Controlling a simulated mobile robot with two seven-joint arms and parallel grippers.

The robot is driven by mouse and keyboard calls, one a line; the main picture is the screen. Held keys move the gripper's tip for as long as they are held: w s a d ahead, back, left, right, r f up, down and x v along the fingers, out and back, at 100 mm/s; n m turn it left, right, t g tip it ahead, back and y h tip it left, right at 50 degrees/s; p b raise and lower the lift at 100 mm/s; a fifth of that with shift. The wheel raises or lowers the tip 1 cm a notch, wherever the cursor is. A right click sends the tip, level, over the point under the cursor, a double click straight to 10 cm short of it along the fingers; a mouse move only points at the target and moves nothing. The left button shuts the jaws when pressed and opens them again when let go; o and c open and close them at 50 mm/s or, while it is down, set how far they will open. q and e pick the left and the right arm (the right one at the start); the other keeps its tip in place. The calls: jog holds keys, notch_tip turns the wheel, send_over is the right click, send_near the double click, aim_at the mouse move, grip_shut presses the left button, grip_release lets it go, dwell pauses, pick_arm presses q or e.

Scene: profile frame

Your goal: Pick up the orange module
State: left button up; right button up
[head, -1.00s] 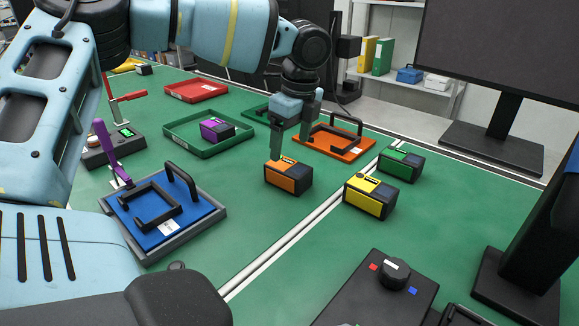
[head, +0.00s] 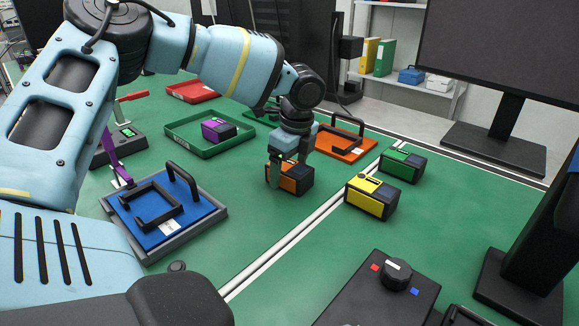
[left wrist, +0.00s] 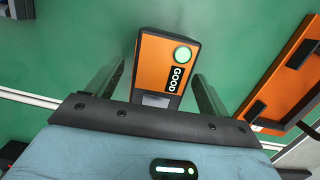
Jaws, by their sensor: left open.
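The orange module (head: 296,179) stands on the green mat, with black end parts. In the left wrist view the orange module (left wrist: 151,62) shows a lit green round light and a label reading "GOOD". My left gripper (head: 287,176) is open and lowered over the module in the head view. In the left wrist view the two fingers of my left gripper (left wrist: 158,85) lie on either side of the module, with a gap on each side. Part of the module is hidden behind the gripper in the head view. My right gripper is not in view.
A yellow module (head: 371,196) and a green module (head: 402,165) stand to the right, past a white line. A purple module (head: 218,130) sits in a green tray (head: 187,146). An orange fixture (head: 345,152) is close behind, and a blue fixture (head: 199,205) is front left.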

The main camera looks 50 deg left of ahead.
aim_at(290, 165)
pick_arm(q)
jog(key=c, duration=1.2)
jog(key=shift+r, duration=0.1)
notch_tip(290, 165, up, 10)
jog(key=shift+f+p, duration=0.1)
jog(key=shift+p, duration=0.2)
